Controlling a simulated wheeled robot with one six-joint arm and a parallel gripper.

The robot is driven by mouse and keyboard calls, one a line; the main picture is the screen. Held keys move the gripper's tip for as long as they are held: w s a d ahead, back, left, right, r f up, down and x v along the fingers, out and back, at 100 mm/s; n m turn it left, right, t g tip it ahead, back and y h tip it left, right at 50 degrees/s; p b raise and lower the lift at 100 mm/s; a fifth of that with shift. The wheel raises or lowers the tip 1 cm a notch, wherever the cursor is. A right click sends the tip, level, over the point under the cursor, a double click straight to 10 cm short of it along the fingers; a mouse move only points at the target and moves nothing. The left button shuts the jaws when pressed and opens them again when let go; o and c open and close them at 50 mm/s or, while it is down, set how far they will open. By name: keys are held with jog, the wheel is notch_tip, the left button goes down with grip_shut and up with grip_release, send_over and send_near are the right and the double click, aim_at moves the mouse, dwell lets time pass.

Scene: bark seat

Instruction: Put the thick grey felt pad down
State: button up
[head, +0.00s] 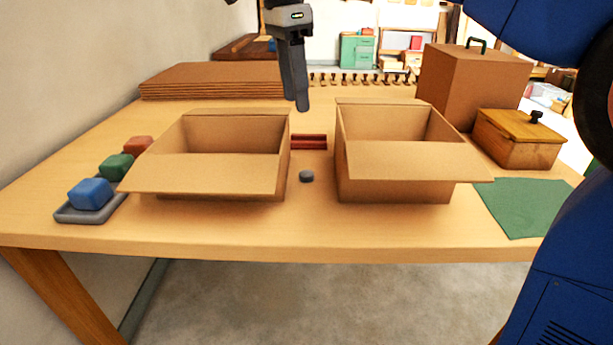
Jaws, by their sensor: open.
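A small, thick, round grey piece, which looks like the felt pad (306,176), lies flat on the table between two open cardboard boxes. My gripper (301,103) hangs in the upper middle of the head view, pointing down. It is open, with nothing seen between its fingers, which overlap from this side. It is apart from the grey pad and appears higher and farther back.
The left box (222,172) and right box (405,163) flank the pad. A dark red bar (309,142) lies behind it. Coloured blocks stand at left, the blue one on a grey tray (68,215). A wooden box (515,152) and green mat (522,208) are right.

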jog(key=m, duration=0.2)
send_near(306, 173)
jog(key=f, duration=0.5)
jog(key=d+f, duration=0.1)
jog(key=f, duration=0.2)
jog(key=shift+w, duration=0.1)
dwell(0.3)
jog(key=shift+c, duration=0.3)
jog(key=shift+r, duration=0.1)
grip_shut()
jog(key=shift+r, duration=0.1)
notch_tip(306, 173, up, 10)
